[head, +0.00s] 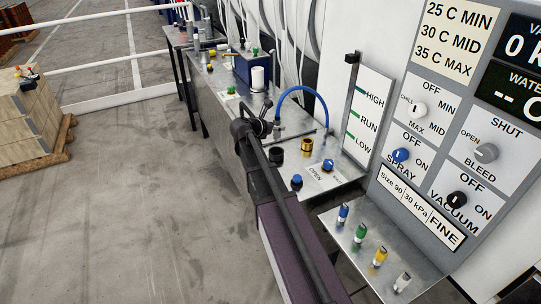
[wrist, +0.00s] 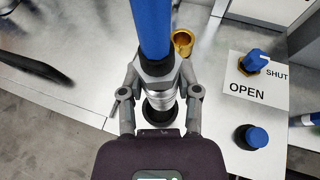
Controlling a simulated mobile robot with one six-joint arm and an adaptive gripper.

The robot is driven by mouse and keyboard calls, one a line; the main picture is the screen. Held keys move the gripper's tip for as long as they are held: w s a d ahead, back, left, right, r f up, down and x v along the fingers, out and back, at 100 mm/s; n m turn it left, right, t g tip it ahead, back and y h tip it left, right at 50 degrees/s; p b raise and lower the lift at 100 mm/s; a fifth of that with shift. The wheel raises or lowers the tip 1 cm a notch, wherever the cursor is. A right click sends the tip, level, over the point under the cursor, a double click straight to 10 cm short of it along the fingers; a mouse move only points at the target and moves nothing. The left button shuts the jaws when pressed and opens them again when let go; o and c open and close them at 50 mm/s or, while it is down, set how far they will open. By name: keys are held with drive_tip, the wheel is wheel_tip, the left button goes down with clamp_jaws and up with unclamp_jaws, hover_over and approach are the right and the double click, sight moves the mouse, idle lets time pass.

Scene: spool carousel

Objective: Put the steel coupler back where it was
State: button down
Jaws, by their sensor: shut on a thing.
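The steel coupler (wrist: 160,87) is a silver ringed cylinder at the end of a thick blue hose (wrist: 151,28). My gripper (wrist: 160,92) is shut on it, one finger on each side. In the head view my gripper (head: 264,124) is above the metal bench, and the blue hose (head: 298,89) arcs from it to the right. A dark round fitting (wrist: 158,110) shows beneath the coupler in the wrist view. Whether the two touch is hidden. A brass open-topped fitting (wrist: 182,42) stands just beyond; it also shows in the head view (head: 306,147).
A blue valve knob (wrist: 254,60) sits on an OPEN/SHUT plate (wrist: 240,91). A blue-topped black knob (wrist: 254,137) stands nearer. The control panel (head: 440,130) rises at the right, above a shelf with several coloured pieces.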

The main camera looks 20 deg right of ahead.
sight(277, 139)
drive_tip(key=shift+w+a, duration=0.15)
drive_tip(key=shift+w, duration=0.05)
idle(0.3)
drive_tip(key=s+a+f+t+b, duration=0.1)
drive_tip(key=s+a+f+b, duration=0.1)
drive_tip(key=s, duration=0.5)
drive_tip(key=s+a+f+n+b, duration=0.1)
drive_tip(key=s+a+f+b, duration=0.1)
drive_tip(key=s+a, duration=0.2)
drive_tip(key=s, duration=0.3)
drive_tip(key=shift+s+a+f+t+y+b, duration=0.15)
drive_tip(key=shift+f+t+y+b, duration=0.15)
drive_tip(key=shift+t+b, duration=0.1)
drive_tip(key=w+d, duration=0.2)
drive_tip(key=w, duration=0.2)
drive_tip(key=w+d+f+b, duration=0.1)
drive_tip(key=w+d, duration=0.1)
drive_tip(key=w, duration=0.3)
drive_tip(key=w+d, duration=0.2)
drive_tip(key=w, duration=0.2)
drive_tip(key=shift+w+d+f, duration=0.1)
drive_tip(key=shift+w+f, duration=0.1)
